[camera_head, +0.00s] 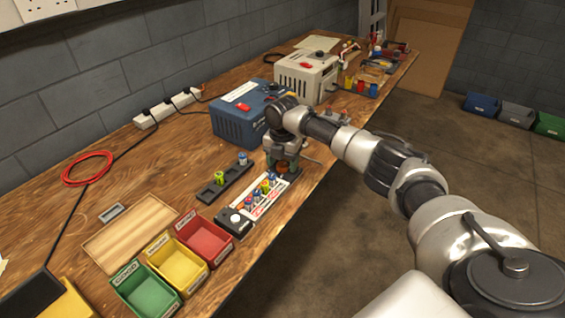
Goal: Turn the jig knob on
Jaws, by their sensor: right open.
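The jig is a long white board (262,207) with several coloured cylinders standing in it, near the front edge of the workbench. A round white knob (235,218) sits on the dark block at its near end. My right gripper (283,172) points down over the far end of the jig, away from the white knob. It is open. A reddish-brown round part shows between its fingers, and the gripper partly hides it; I cannot tell if they touch. My left gripper is not in view.
A dark rack (224,184) with a few cylinders lies left of the jig. Red (204,240), yellow (176,264) and green (146,292) bins stand at the near side. A blue charger box (232,126) and a beige one (308,76) stand behind.

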